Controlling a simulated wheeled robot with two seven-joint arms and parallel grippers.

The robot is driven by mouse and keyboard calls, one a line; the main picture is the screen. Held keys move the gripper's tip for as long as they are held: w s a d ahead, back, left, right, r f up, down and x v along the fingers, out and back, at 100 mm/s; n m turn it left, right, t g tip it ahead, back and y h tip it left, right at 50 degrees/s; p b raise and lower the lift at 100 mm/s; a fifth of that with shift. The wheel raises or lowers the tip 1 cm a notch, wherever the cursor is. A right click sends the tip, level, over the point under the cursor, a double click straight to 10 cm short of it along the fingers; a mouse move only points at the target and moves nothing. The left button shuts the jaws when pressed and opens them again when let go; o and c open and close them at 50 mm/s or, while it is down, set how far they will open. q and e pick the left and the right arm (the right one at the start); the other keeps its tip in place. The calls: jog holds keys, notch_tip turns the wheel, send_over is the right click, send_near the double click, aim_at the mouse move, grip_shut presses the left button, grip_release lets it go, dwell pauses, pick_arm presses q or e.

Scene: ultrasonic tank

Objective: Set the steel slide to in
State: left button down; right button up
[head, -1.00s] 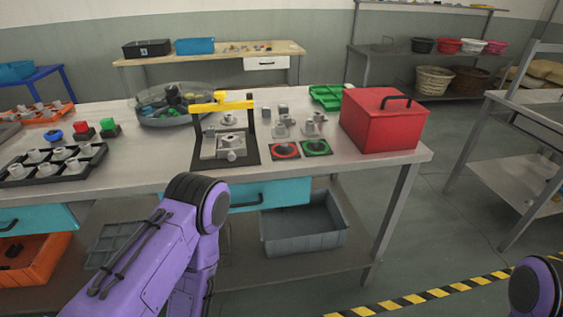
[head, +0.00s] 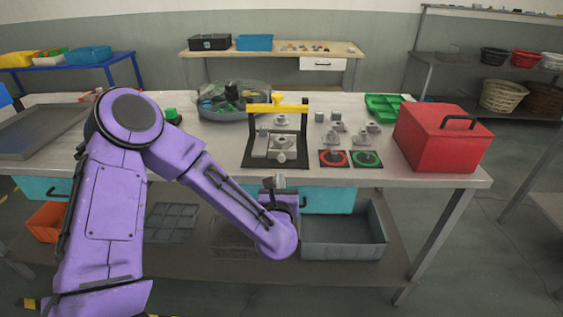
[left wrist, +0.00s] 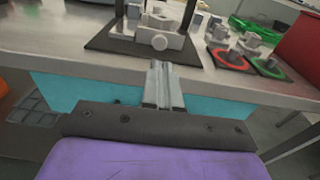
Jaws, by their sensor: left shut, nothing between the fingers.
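The steel slide (head: 280,148) is part of a fixture on a black base plate (head: 255,162) on the workbench, under a yellow bar (head: 277,108) on dark posts. Whether the slide is in or out I cannot tell. My left gripper (head: 279,181) is at the bench's front edge, just in front of the fixture and apart from it. My right gripper is not in view.
A red pad (head: 324,164) and a green pad (head: 377,163) with metal parts lie right of the fixture. A red box (head: 438,142) stands farther right. A grey bin (head: 343,251) sits on the lower shelf.

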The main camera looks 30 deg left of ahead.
aim_at(282, 158)
pick_arm(q)
jog(key=p+x, duration=0.2)
jog(key=x, duration=0.6)
jog(key=shift+w, duration=0.1)
jog(key=shift+f, duration=0.1)
jog(key=shift+w+a+f+b, duration=0.1)
jog(key=shift+w+a+b, duration=0.1)
jog(key=shift+w+b, duration=0.15)
jog(key=shift+b+x, duration=0.75)
jog(key=shift+x, duration=0.5)
jog(key=shift+w+a, duration=0.25)
jog(key=shift+w, duration=0.15)
jog(key=shift+d+r, duration=0.1)
jog(key=shift+r, duration=0.1)
